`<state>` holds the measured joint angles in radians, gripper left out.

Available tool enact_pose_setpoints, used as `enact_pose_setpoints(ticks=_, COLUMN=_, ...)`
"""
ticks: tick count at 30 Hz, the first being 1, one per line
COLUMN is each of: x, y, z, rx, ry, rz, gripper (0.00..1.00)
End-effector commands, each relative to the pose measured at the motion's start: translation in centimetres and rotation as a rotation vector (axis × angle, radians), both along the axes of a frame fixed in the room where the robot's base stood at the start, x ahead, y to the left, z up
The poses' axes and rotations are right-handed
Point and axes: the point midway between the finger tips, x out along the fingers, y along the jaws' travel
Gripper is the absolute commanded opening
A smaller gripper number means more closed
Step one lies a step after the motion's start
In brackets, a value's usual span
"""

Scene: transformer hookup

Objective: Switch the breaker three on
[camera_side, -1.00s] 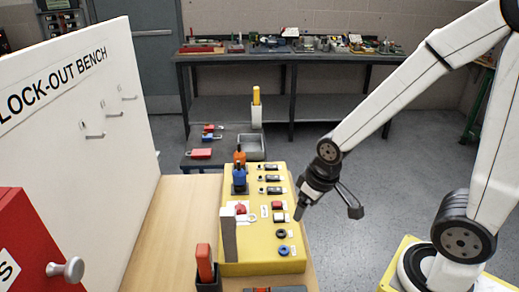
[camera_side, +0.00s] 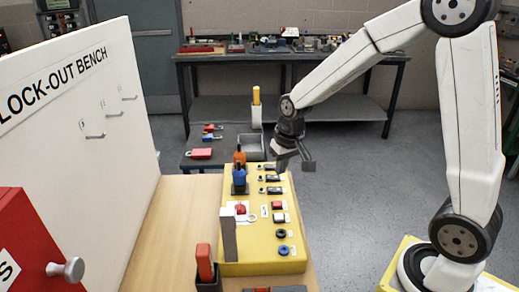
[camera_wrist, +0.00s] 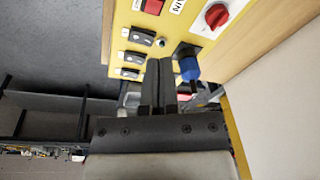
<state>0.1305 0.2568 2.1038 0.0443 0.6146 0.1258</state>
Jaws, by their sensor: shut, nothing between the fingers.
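A yellow control box (camera_side: 258,240) lies on the wooden bench, and its face also shows in the wrist view (camera_wrist: 184,38). Three small black breakers sit in a row near its far end: a near one (camera_side: 274,190), a middle one (camera_side: 272,178) and a far one partly behind my gripper. The wrist view shows all three, the top (camera_wrist: 142,36), the middle (camera_wrist: 136,58) and the lower (camera_wrist: 130,73). I cannot read their labels or tell their positions. My gripper (camera_side: 279,169) is shut and empty, pointing down over the box's far end; its fingers (camera_wrist: 160,64) lie beside the breakers.
A blue-and-black handle (camera_side: 239,176) and an orange one (camera_side: 239,158) stand left of the breakers; the blue one (camera_wrist: 189,68) is close right of my fingers. A red rotary knob (camera_side: 241,209) and several buttons are nearer. A grey tray (camera_side: 251,146) lies beyond the box.

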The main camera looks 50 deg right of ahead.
Motion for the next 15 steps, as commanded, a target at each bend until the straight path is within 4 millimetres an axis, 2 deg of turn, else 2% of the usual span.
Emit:
enact_pose_setpoints(ticks=6, x=3.7, y=-2.4, z=0.7, rx=0.026, ry=0.021, rz=-0.102, gripper=0.0)
enact_pose_setpoints(ticks=15, x=8.0, y=-6.1, z=1.5, rx=0.063, ry=0.049, rz=-0.236, gripper=0.0)
